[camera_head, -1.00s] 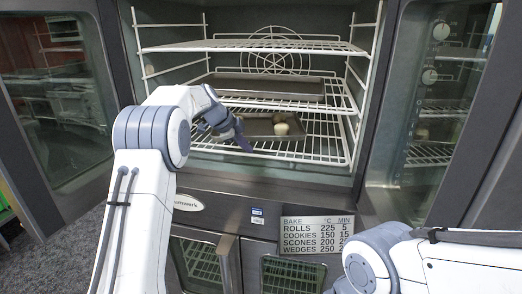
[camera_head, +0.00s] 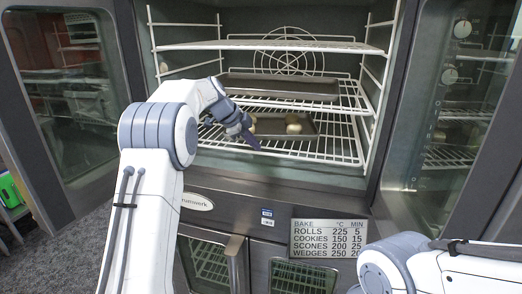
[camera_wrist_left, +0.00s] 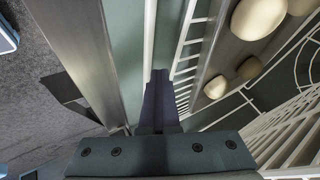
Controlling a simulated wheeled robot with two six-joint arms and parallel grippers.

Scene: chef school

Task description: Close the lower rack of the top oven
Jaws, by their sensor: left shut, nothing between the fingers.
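The top oven is open. Its lower white wire rack (camera_head: 335,150) sits at the bottom of the chamber, with its front near the opening; I cannot tell how far out it is. A baking tray (camera_head: 276,132) with pale round rolls (camera_head: 294,124) rests on it. My left gripper (camera_head: 251,139) is shut and empty, pointing right and down at the left front of the rack. In the left wrist view its dark fingers (camera_wrist_left: 158,102) are close beside the rack's wires (camera_wrist_left: 186,75); contact is unclear. The rolls (camera_wrist_left: 258,17) show at the upper right. My right gripper is out of view.
The middle rack (camera_head: 300,106) carries another tray (camera_head: 283,87), close above my left gripper; a top rack (camera_head: 270,46) is empty. Glass doors stand open at left (camera_head: 75,100) and right (camera_head: 445,120). A bake-time sign (camera_head: 327,239) is on the front below.

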